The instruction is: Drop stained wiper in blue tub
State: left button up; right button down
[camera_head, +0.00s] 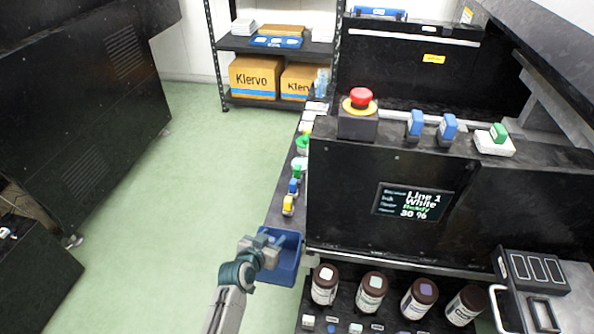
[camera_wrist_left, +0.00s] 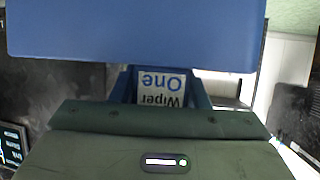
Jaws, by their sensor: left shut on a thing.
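The blue tub (camera_head: 289,270) is low at the centre of the head view, beside the bench's left edge. My left gripper (camera_head: 276,243) is over its upper left part and covers some of it. In the left wrist view my left gripper (camera_wrist_left: 161,92) is shut on the wiper (camera_wrist_left: 161,88); a white label reading "Wiper One" shows upside down between the fingers. No stain shows. My right gripper is not in view.
Brown-capped bottles (camera_head: 372,290) stand on the low shelf right of the tub. A black machine with a screen (camera_head: 413,201) rises behind them. Small coloured bottles (camera_head: 289,205) line the narrow ledge behind the tub. The green floor (camera_head: 170,240) at left is clear.

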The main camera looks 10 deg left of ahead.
pick_arm(q)
jog(key=o, duration=1.1)
jog(key=shift+c, duration=0.2)
jog(key=v, duration=1)
jog(key=shift+s+p, duration=0.4)
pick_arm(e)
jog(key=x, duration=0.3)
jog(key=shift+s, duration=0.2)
pick_arm(q)
jog(key=shift+a+r, duration=0.1)
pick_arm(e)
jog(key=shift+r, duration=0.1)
